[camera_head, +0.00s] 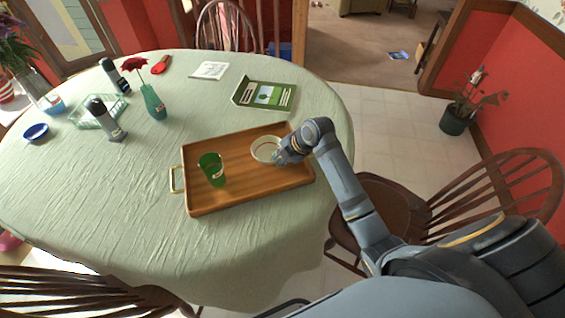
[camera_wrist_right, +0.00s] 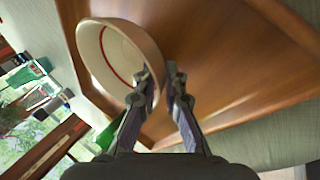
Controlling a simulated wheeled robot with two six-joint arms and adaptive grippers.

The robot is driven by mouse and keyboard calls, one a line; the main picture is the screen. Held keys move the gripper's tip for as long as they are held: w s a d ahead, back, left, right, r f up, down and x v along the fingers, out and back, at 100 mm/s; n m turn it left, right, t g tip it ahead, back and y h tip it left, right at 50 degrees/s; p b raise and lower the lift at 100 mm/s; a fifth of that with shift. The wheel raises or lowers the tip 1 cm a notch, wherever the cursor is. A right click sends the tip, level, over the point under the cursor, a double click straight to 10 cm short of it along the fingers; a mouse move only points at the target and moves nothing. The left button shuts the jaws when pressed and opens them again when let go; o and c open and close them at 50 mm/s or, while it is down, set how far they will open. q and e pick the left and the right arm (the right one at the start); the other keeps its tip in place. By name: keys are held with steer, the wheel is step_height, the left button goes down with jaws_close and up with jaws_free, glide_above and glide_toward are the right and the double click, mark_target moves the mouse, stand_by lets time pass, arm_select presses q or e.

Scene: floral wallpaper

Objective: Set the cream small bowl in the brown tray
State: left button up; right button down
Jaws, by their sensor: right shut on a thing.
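The cream small bowl (camera_head: 266,141), with a red line inside, is over the back right part of the brown tray (camera_head: 235,200). My right gripper (camera_head: 281,157) is shut on the bowl's near right wall. In the right wrist view the bowl (camera_wrist_right: 108,52) appears tilted, and its wall is between the fingertips of my right gripper (camera_wrist_right: 160,82). The tray's wooden floor (camera_wrist_right: 215,60) fills the space behind it. I cannot tell whether the bowl touches the tray floor. My left gripper is not in view.
A green cup (camera_head: 211,170) stands in the tray's left half. Behind the tray lies a green book (camera_head: 265,94). A wooden chair (camera_head: 480,190) is at right.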

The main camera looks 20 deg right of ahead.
steer(key=shift+a+f, duration=0.15)
steer(key=shift+a, duration=0.05)
steer(key=shift+d, duration=0.1)
steer(key=c, duration=1.8)
jaws_free()
steer(key=shift+f, duration=0.1)
steer(key=shift+c, duration=0.2)
steer(key=shift+o, duration=0.6)
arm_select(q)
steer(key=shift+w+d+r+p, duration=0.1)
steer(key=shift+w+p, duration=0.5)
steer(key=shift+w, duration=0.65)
arm_select(e)
steer(key=v, duration=1.2)
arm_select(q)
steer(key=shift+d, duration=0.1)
